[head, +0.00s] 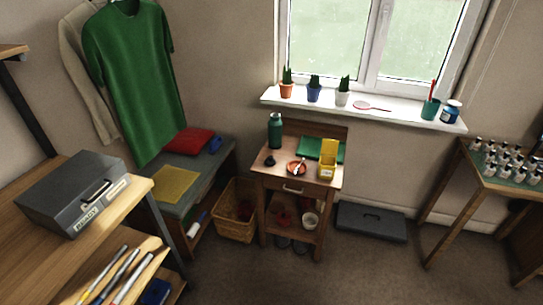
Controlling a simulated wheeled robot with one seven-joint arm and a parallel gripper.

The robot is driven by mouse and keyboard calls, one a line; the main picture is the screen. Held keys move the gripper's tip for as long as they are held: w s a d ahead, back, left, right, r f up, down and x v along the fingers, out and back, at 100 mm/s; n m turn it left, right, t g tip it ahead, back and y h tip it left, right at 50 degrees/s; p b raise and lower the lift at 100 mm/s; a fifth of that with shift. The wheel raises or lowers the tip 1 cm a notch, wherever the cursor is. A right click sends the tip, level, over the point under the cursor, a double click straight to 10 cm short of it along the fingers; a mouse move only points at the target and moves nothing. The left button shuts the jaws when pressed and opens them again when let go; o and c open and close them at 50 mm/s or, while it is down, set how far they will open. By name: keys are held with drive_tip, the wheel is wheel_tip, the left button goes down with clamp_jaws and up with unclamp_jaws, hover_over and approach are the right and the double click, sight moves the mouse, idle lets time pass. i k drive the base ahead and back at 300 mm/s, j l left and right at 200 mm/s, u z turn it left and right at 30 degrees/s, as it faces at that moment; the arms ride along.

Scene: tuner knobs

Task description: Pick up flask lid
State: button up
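A dark green flask (275,132) stands upright at the back left of a small wooden side table (280,181). A small dark object (270,161), which looks like the flask lid, sits on the tabletop in front of the flask and apart from it. It is too small to make out its exact shape. My gripper is not in view.
The side table also holds a red dish (291,168), a yellow holder (327,160) and a green book (310,146). A wicker basket (235,222) stands to its left, a dark case (371,223) on the floor to its right. Open carpet (340,275) lies in front.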

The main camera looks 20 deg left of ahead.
sight(270, 161)
drive_tip(key=u, duration=0.25)
drive_tip(key=i+j+u, duration=0.15)
drive_tip(key=u, duration=0.25)
drive_tip(key=i+j+u, duration=0.1)
drive_tip(key=i+u, duration=0.15)
drive_tip(key=u, duration=0.15)
drive_tip(key=i+u, duration=0.2)
drive_tip(key=u, duration=0.2)
drive_tip(key=i+l+u, duration=0.1)
drive_tip(key=i, duration=0.4)
drive_tip(key=i+l+u, duration=0.1)
drive_tip(key=i, duration=0.45)
